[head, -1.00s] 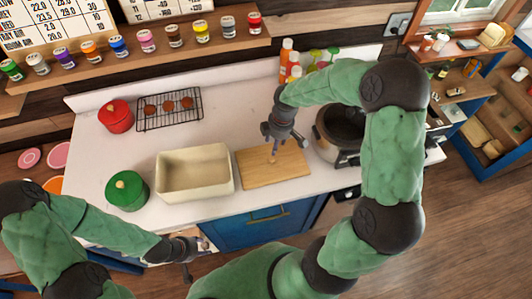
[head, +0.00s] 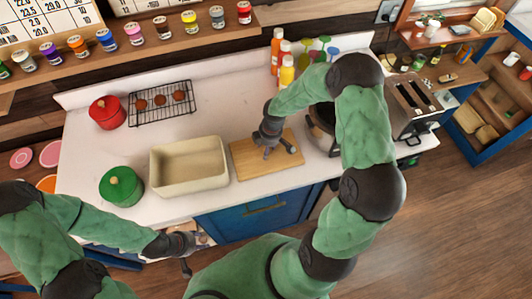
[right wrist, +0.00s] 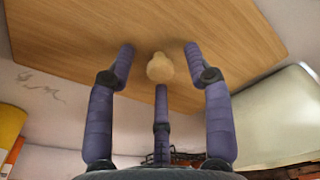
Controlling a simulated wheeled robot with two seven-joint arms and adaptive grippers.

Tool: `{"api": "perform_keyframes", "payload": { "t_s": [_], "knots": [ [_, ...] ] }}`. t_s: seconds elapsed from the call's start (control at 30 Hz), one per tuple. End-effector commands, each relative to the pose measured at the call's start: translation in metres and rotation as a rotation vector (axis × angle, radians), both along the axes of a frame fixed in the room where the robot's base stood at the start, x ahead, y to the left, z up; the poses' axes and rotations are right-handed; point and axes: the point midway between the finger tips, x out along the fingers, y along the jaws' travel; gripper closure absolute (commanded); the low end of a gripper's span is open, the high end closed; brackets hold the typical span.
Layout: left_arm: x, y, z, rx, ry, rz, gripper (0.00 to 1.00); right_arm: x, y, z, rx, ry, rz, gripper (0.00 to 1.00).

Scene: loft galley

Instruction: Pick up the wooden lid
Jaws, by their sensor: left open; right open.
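The wooden lid (head: 243,166) is a flat, light-brown rectangular board lying on the white counter, right of the cream bin. Its round knob (right wrist: 160,68) shows in the right wrist view; my gripper hides it in the head view. My right gripper (head: 279,152) is over the lid. In the right wrist view its spread fingers (right wrist: 160,58) stand on both sides of the knob and below it, with visible gaps at the sides. I cannot tell whether any fingertip touches the lid. My left gripper (head: 190,252) is open and empty at the counter's front edge.
The cream rectangular bin (head: 190,188) stands left of the lid, with a green pot (head: 121,187) further left. A red pot (head: 106,112) and a wire rack (head: 163,103) are behind. Bottles (head: 287,70) and a toaster (head: 410,104) stand to the right.

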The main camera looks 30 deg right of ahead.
Motion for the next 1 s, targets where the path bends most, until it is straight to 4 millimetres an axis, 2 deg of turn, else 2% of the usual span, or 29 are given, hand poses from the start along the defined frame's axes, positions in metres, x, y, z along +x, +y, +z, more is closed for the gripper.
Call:
{"api": "perform_keyframes", "payload": {
  "t_s": [0.2, 0.3, 0.4, 0.77, 0.87, 1.0],
  "knots": [
    [0.000, 0.000, 0.000, 0.000, 0.000, 0.000, 0.53, 0.000, 0.000, -0.001, -0.001, -0.001, -0.001, 0.48],
    [0.000, 0.000, 0.000, 0.000, 0.000, 0.000, 0.53, 0.000, 0.000, -0.001, -0.001, -0.001, -0.001, 0.76],
    [0.000, 0.000, 0.000, 0.000, 0.000, 0.000, 0.53, 0.000, 0.000, -0.001, -0.001, -0.001, -0.001, 1.00],
    [0.000, 0.000, 0.000, 0.000, 0.000, 0.000, 0.53, 0.001, 0.000, 0.003, -0.001, -0.003, -0.001, 1.00],
    [0.000, 0.000, 0.001, 0.000, 0.000, 0.000, 0.53, 0.002, 0.000, 0.013, -0.001, -0.005, -0.002, 1.00],
    [0.000, 0.000, 0.003, 0.000, 0.000, 0.000, 0.53, 0.002, -0.001, 0.038, -0.002, -0.006, -0.002, 1.00]
  ]
}}
